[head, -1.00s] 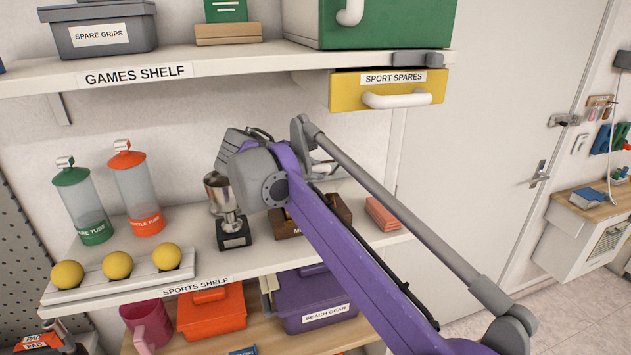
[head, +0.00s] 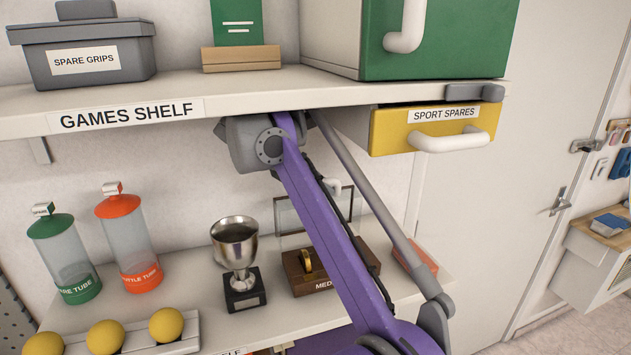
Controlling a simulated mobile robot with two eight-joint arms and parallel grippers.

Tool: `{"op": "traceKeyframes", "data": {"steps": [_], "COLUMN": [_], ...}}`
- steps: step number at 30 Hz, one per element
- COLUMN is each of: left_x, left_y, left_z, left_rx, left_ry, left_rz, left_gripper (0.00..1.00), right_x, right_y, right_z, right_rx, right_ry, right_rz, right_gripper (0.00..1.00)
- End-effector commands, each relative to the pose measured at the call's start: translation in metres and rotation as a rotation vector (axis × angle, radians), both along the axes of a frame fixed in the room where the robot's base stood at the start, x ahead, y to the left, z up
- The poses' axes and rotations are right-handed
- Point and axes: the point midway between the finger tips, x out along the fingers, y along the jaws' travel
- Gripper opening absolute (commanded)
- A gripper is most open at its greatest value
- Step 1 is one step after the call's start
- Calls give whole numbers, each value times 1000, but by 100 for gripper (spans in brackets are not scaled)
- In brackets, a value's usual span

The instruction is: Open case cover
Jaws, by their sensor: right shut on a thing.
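The medal case (head: 306,285) is a brown box, its label partly covered, on the lower shelf right of the trophy, with a gold medal in it. Its clear, grey-framed cover (head: 290,215) stands raised above the back of the case. A pale curved handle (head: 337,186) shows at the cover's upper right. My right arm reaches up across the case, its grey joint just under the upper shelf. My right gripper (head: 322,182) is shut on the cover, its fingers mostly hidden behind the arm. My left gripper is out of view.
The games shelf (head: 240,92) hangs close above my arm, with the yellow sport spares drawer (head: 432,128) at its right. A silver trophy (head: 238,250) stands close left of the case. Red blocks (head: 415,258) lie to its right. Tubes and yellow balls are further left.

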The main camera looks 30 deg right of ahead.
Motion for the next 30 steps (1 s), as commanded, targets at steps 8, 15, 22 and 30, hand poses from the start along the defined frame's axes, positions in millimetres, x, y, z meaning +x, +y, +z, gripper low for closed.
{"op": "traceKeyframes", "data": {"steps": [8, 15, 22, 30], "left_x": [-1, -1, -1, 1], "left_y": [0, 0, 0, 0], "left_z": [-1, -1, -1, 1], "left_rx": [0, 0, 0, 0], "left_ry": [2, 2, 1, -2], "left_rz": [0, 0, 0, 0], "left_gripper": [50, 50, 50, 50], "right_x": [-3, -3, -3, -3], "right_y": [0, 0, 0, 8], "right_z": [-2, -3, -2, 6], "right_rx": [7, 9, 7, 8], "right_ry": [19, 20, 19, 18], "right_rz": [1, 1, 1, 2], "right_gripper": [0, 0, 37, 37]}}
